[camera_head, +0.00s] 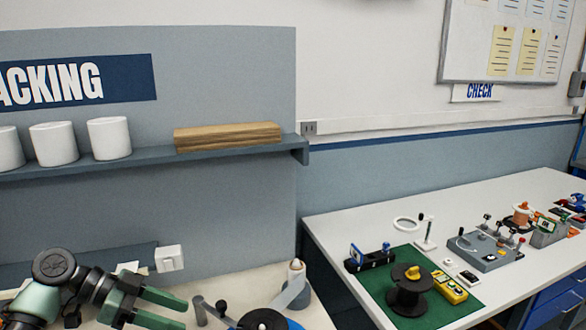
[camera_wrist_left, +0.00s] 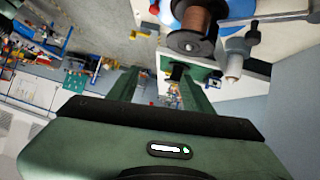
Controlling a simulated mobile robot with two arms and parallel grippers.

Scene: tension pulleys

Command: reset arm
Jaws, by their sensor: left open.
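My left gripper (camera_head: 160,308) is green and comes in at the lower left of the head view, above the left table. Its two fingers are apart with nothing between them. In the left wrist view the same gripper (camera_wrist_left: 160,88) shows its two green fingers spread and empty. A spool of copper-brown wire (camera_wrist_left: 193,25) with dark flanges sits beyond the fingertips in the wrist view, apart from them. My right gripper does not show in either view.
A grey device (camera_head: 485,250), a black spool (camera_head: 408,288) on a green mat (camera_head: 447,313) and a yellow meter (camera_head: 450,287) are on the right white table (camera_head: 345,222). A shelf (camera_head: 150,159) holds white rolls (camera_head: 54,143) and a wooden block (camera_head: 227,137). A gap separates the tables.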

